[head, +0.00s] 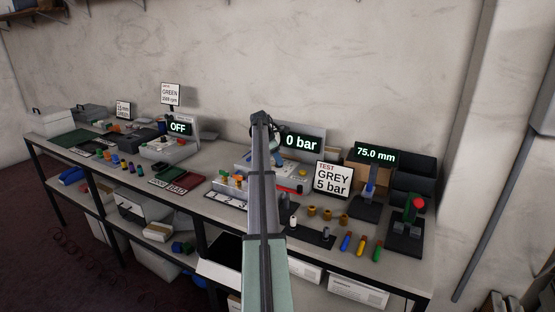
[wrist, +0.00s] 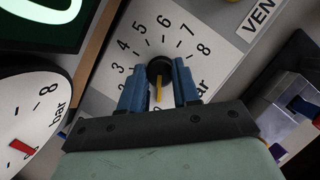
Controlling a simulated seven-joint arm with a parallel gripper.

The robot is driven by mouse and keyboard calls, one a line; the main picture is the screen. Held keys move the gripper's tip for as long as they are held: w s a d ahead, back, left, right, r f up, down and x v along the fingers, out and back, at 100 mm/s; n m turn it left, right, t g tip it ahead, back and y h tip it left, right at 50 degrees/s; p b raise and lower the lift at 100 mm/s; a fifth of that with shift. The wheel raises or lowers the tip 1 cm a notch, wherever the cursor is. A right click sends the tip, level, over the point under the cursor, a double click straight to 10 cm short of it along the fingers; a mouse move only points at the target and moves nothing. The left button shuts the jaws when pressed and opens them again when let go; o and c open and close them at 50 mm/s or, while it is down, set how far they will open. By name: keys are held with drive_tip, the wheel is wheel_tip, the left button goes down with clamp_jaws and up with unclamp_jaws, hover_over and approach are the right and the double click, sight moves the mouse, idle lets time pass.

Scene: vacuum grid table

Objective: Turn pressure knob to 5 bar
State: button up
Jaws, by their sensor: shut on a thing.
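The pressure knob (wrist: 160,68) is a small dark round knob on a white dial plate (wrist: 110,52) with numbers from 2 to 8 visible. My gripper (wrist: 160,78) is shut on it, with one blue finger on each side. A yellow pointer (wrist: 158,90) runs from the knob toward the bottom of the wrist view, away from the 5 and 6. The lowest dial marks are hidden by my gripper. In the head view the display (head: 302,143) reads 0 bar, and my arm hides the knob.
A sign (head: 333,180) reads TEST GREY 5 bar. A round gauge (wrist: 40,105) with a red needle is left of the dial. A 75.0 mm display (head: 376,155) and a black stand (head: 406,235) are to the right. Colored cylinders lie near the table's front edge.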

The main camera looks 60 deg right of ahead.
drive_tip(key=m, duration=0.1)
drive_tip(key=m+y, duration=0.1)
drive_tip(key=m, duration=0.1)
drive_tip(key=shift+w+d+m+g, duration=0.2)
drive_tip(key=shift+m+g, duration=0.1)
drive_tip(key=shift+g, duration=0.1)
drive_tip(key=m, duration=0.2)
drive_tip(key=m+y, duration=0.1)
drive_tip(key=shift+m+g+y, duration=0.3)
drive_tip(key=shift+m, duration=0.1)
drive_tip(key=m+y, duration=0.1)
drive_tip(key=m, duration=0.3)
drive_tip(key=shift+d, duration=0.15)
drive_tip(key=shift+s+m+y, duration=0.1)
drive_tip(key=shift+m+y, duration=0.5)
drive_tip(key=shift+m, duration=0.4)
drive_tip(key=shift+f, duration=0.1)
drive_tip(key=o, duration=1)
drive_tip(key=shift+o, duration=0.2)
